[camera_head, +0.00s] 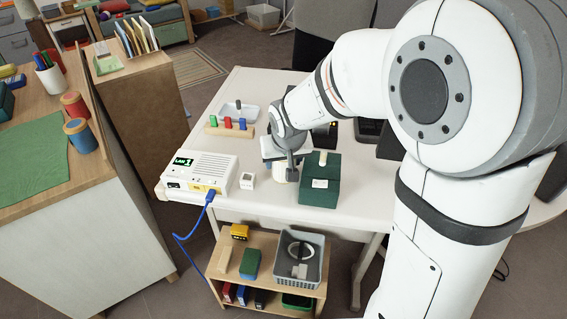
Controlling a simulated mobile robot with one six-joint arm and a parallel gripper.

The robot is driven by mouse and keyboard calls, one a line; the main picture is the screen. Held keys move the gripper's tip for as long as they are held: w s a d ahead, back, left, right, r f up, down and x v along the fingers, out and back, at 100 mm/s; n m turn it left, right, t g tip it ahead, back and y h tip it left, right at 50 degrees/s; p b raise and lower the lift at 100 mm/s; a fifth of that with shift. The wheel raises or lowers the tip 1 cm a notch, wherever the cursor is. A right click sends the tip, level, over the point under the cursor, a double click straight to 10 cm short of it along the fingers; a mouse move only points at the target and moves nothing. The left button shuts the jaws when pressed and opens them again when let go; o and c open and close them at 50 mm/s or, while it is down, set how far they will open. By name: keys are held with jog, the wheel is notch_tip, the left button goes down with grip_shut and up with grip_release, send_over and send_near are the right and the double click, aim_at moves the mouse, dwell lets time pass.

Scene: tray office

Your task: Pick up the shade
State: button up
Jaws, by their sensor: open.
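My gripper (286,163) points down over the white table, with its jaws open. A pale, rounded object (287,175) shows just under and between its fingers, and my gripper hides most of it. It may be the shade, but I cannot tell for sure. I cannot tell whether the fingers touch it. No other thing in view is clearly a shade.
A dark green box (318,191) with a pale peg stands close to the right of my gripper. A small white cube (248,181) and a white device (200,172) with a blue cable stand left. A peg block (229,131) is behind. The table's front edge is near.

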jog(key=shift+c, duration=0.5)
jog(key=c, duration=0.5)
